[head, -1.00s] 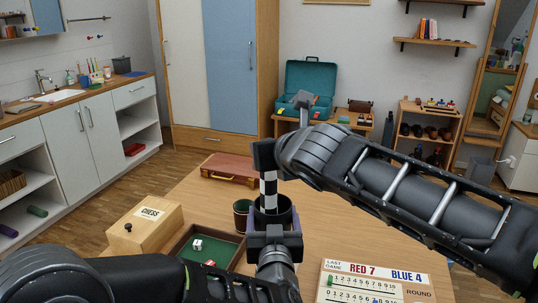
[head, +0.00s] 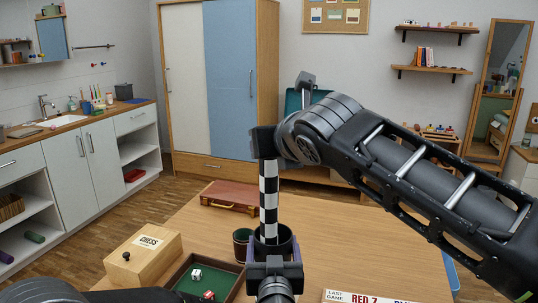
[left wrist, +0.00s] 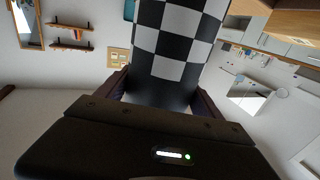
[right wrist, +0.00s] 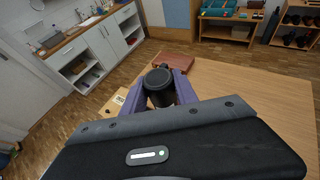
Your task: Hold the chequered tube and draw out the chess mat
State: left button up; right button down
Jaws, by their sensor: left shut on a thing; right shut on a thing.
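In the left wrist view the chequered roll (left wrist: 176,42) shows above the dark part between the fingers. My right gripper (head: 264,143) is directly above, shut on the roll's dark top end. That round black end (right wrist: 159,86) sits between purple fingers in the right wrist view. The roll's lower end is hidden.
The tabletop to the right of the tube is largely clear.

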jog(key=shift+r, duration=4.35)
pick_arm(q)
jog(key=o, duration=1.5)
jog(key=shift+o, duration=0.2)
jog(key=s, duration=1.2)
jog(key=shift+d, duration=0.2)
